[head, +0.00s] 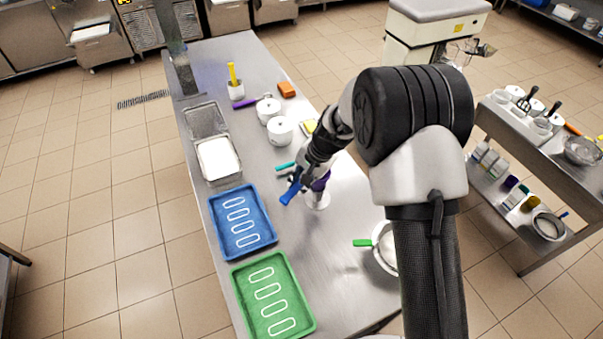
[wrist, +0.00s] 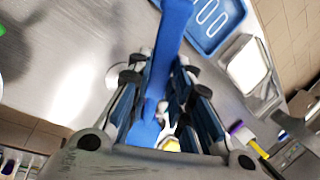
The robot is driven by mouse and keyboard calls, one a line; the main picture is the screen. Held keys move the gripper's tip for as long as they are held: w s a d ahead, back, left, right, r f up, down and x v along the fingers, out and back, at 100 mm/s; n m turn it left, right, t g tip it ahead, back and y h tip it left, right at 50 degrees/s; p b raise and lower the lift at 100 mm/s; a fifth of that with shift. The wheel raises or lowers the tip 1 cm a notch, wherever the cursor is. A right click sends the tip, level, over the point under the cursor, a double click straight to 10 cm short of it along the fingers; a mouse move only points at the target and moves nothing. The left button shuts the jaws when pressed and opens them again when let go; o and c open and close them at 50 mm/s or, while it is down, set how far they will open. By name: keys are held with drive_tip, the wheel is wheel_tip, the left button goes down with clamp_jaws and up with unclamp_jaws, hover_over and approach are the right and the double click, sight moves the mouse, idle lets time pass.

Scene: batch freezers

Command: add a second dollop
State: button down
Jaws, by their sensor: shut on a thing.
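My gripper (head: 300,179) is shut on a long blue tool (head: 290,193), with the blue piece pointing down-left over the counter. In the wrist view the blue tool (wrist: 170,50) runs up between the fingers; what its far end carries cannot be seen. A clear cup or dish (head: 318,201) stands on the counter just right of my gripper, with a purple thing (head: 320,183) above or in it; I cannot tell which. A steel pan filled with white (head: 237,171) sits to the left, and shows in the wrist view (wrist: 262,87).
A blue tray (head: 213,215) and a green tray (head: 236,283) lie on the counter's left. White lidded pots (head: 280,131) stand behind my gripper. A bowl with a green handle (head: 362,243) is at front right.

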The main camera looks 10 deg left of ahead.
drive_tip(key=shift+w+a+r+g+h+p, duration=0.1)
drive_tip(key=shift+a+r+g+h+p, duration=0.35)
drive_tip(key=shift+p, duration=2)
drive_tip(key=shift+d+f+h+p, duration=0.15)
drive_tip(key=shift+h+p, duration=0.1)
drive_tip(key=shift+p, duration=0.3)
drive_tip(key=shift+w+a+h+p, duration=0.1)
drive_tip(key=shift+a+h+p, duration=0.1)
drive_tip(key=shift+h+p, duration=0.5)
drive_tip(key=shift+w+a+f+g, duration=0.1)
drive_tip(key=shift+a+f+g, duration=0.05)
drive_tip(key=shift+a+g, duration=0.1)
drive_tip(key=shift+r+h, duration=0.3)
drive_tip(key=shift+r, duration=0.4)
drive_tip(key=shift+d+r+p, duration=0.15)
drive_tip(key=shift+r+p, duration=0.15)
drive_tip(key=shift+r, duration=0.3)
drive_tip(key=shift+f+b, duration=0.1)
drive_tip(key=shift+b, duration=0.2)
